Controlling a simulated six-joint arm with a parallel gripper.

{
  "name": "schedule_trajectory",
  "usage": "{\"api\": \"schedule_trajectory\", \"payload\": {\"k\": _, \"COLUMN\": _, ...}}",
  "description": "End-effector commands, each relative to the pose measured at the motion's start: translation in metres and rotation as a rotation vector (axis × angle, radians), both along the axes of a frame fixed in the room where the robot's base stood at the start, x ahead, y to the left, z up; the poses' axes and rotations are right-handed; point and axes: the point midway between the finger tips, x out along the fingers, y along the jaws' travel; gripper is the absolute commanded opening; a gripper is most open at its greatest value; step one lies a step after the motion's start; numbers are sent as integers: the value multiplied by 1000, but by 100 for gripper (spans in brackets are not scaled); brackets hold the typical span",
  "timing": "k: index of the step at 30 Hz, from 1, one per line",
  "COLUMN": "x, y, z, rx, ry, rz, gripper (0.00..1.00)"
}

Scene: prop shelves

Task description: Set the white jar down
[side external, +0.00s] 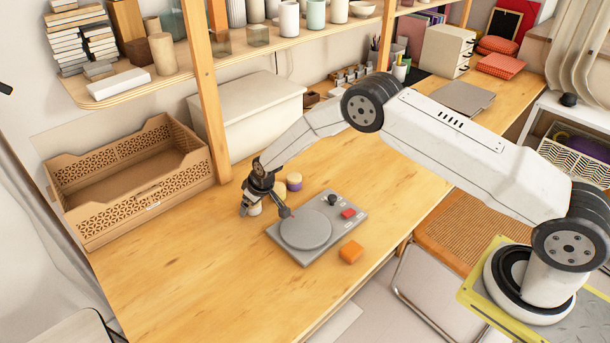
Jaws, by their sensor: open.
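A small whitish object, which looks like the white jar (255,209), is at the table top between and below the fingers of my gripper (263,208). My gripper points down and is open around or just above it; the dark fingers hide much of the jar. I cannot tell from this view whether the fingers touch it. It appears to be low at the wooden table (180,270), left of a grey device.
A brown crate (130,180) is left. The front-left table is clear.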

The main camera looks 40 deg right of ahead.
Motion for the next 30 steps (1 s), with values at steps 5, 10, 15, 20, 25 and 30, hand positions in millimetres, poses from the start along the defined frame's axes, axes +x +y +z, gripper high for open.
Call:
{"api": "schedule_trajectory", "payload": {"k": 5, "x": 0, "y": 0, "z": 0, "rx": 0, "ry": 0, "rz": 0, "gripper": 100}}
{"api": "schedule_trajectory", "payload": {"k": 10, "x": 0, "y": 0, "z": 0, "rx": 0, "ry": 0, "rz": 0, "gripper": 81}}
{"api": "schedule_trajectory", "payload": {"k": 15, "x": 0, "y": 0, "z": 0, "rx": 0, "ry": 0, "rz": 0, "gripper": 27}}
{"api": "schedule_trajectory", "payload": {"k": 20, "x": 0, "y": 0, "z": 0, "rx": 0, "ry": -1, "rz": 0, "gripper": 0}}
{"api": "schedule_trajectory", "payload": {"k": 25, "x": 0, "y": 0, "z": 1, "rx": 0, "ry": -1, "rz": 0, "gripper": 0}}
{"api": "schedule_trajectory", "payload": {"k": 30, "x": 0, "y": 0, "z": 5, "rx": 0, "ry": -1, "rz": 0, "gripper": 0}}
